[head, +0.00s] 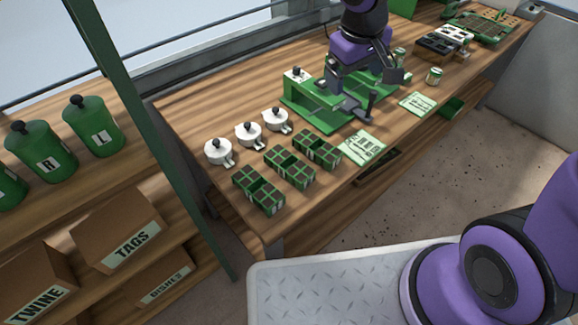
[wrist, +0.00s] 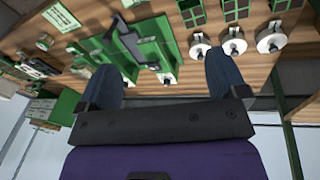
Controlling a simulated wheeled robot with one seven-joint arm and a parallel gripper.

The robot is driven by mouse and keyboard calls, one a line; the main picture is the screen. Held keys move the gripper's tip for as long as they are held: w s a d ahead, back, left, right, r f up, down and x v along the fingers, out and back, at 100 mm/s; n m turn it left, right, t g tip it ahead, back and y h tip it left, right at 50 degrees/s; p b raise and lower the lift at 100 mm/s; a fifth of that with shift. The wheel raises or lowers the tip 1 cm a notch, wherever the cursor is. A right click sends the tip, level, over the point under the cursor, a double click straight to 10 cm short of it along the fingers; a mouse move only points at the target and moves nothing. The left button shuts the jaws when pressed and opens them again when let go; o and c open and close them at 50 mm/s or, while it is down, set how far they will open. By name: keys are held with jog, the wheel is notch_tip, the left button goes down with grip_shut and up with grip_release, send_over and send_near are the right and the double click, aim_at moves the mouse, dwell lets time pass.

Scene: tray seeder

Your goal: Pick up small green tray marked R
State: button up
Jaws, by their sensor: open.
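Three small green trays with several cells each stand in a row on the wooden bench in the head view: a front-left one (head: 258,191), a middle one (head: 289,167) and a far-right one (head: 317,149). They also show at the top edge of the wrist view, for example the middle one (wrist: 235,9). I cannot read an R on any of them. My gripper (head: 366,84) is over the green seeder stand (head: 312,117), up and to the right of the trays. In the wrist view my gripper (wrist: 162,66) is open with nothing between its fingers.
Three white pots with black knobs (head: 248,134) stand behind the trays. A printed card (head: 362,148) lies to their right. A green post (head: 140,125) rises in front of the left shelf, which holds green canisters (head: 93,128) and boxes (head: 120,230). The bench's front-left corner is clear.

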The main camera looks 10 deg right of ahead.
jog(key=w+a+f+n+g, duration=0.1)
jog(key=w+a+f+n, duration=0.1)
jog(key=a+f, duration=0.5)
jog(key=n+g+y, duration=0.1)
send_over(289, 163)
jog(key=s, duration=0.2)
notch_tip(289, 163, down, 9)
notch_tip(289, 163, down, 4)
jog(key=shift+a+f, duration=0.1)
jog(key=shift+f, duration=0.15)
jog(key=shift+w+f, duration=0.2)
jog(key=shift+f, duration=3.05)
jog(key=c, duration=1.1)
